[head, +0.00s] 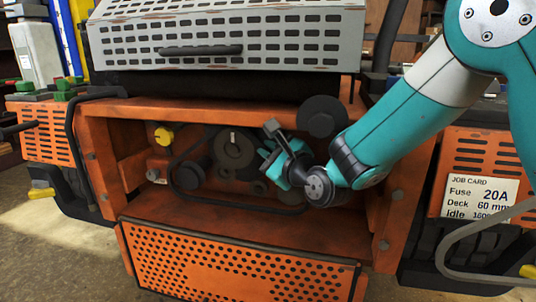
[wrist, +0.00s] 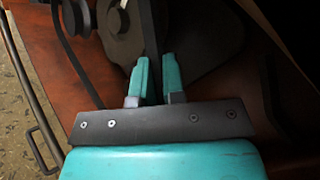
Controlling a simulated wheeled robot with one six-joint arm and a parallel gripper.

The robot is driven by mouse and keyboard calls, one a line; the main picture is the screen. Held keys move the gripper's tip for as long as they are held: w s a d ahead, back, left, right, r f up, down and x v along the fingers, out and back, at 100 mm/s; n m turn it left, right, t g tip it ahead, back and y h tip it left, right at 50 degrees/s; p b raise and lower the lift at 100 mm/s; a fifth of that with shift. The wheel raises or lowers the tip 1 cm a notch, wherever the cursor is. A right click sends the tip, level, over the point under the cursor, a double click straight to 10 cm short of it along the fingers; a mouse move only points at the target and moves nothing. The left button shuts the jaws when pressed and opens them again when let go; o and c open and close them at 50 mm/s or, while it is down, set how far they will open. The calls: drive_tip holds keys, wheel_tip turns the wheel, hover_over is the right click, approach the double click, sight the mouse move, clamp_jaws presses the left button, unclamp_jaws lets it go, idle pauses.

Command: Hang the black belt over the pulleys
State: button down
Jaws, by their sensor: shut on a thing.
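The black belt (head: 172,184) hangs as a long loop in the open orange bay in the head view. Its lower run sags along the bay, and its left end passes around the outside of a small dark pulley (head: 195,177). A larger grey pulley (head: 233,148) sits right of that one. My gripper (head: 265,153) is at the right of the grey pulley. In the wrist view, my gripper (wrist: 155,68) has its teal fingers shut on a strand of the belt (wrist: 151,35). Another strand runs down the left. Whether the belt sits in any groove is hidden.
A dark round wheel (head: 322,116) is at the bay's upper right, close to my arm. A yellow knob (head: 163,136) is at the upper left. The perforated orange panel (head: 240,262) slopes out below, and the grey slotted cover (head: 225,35) overhangs above.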

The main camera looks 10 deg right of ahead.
drive_tip(key=shift+w+d, duration=0.15)
drive_tip(key=shift+w, duration=0.05)
